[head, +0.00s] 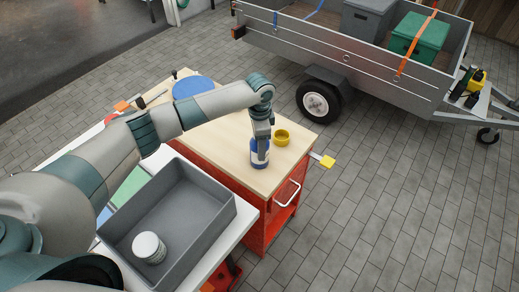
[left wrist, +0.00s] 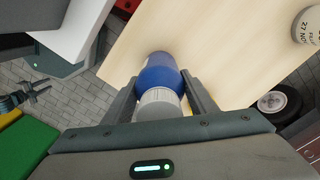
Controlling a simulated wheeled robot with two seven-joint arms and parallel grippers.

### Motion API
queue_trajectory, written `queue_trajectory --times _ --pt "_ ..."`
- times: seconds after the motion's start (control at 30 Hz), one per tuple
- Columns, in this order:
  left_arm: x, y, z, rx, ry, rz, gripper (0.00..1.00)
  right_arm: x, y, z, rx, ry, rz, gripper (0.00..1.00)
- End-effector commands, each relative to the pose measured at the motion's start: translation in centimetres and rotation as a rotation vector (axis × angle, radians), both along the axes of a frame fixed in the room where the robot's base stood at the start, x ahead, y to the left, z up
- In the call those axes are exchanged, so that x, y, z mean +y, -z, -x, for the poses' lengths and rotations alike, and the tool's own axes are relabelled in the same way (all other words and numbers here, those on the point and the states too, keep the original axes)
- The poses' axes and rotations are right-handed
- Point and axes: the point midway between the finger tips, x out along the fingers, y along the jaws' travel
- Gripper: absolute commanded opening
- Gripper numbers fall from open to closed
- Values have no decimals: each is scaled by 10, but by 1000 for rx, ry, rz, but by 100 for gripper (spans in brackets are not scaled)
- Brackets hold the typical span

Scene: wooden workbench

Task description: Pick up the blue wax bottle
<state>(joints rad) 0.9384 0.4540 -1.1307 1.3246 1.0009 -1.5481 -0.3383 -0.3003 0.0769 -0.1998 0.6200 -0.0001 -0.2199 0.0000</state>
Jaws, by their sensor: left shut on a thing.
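The blue wax bottle (head: 260,155) is upright over the wooden top of the red bench, near its front right part. My left gripper (head: 262,136) comes down on it from above and is shut around its upper part. In the left wrist view the blue body (left wrist: 158,74) and the pale ribbed cap (left wrist: 159,103) show between the two fingers (left wrist: 160,95). I cannot tell whether the bottle's base touches the wood.
A yellow bowl (head: 281,137) stands close to the right of the bottle. A grey tray (head: 225,212) with a white tin (head: 149,247) stands at the front left. A round blue thing (head: 193,87) lies at the back of the bench. A trailer (head: 350,65) stands beyond.

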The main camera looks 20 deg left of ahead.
Motion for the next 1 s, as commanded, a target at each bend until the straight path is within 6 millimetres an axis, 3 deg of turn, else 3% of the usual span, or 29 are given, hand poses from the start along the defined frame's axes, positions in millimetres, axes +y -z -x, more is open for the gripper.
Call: queue_trajectory --times 0.33,0.57,1.0 --pt "0 -8 -1 -3 1 1 19 -2 4 0 0 -1 2 31" --pt "0 -36 -1 -5 1 2 19 -5 18 0 0 -3 5 31" --pt "-80 -86 -11 -4 3 4 19 -5 47 -1 0 -3 5 31"
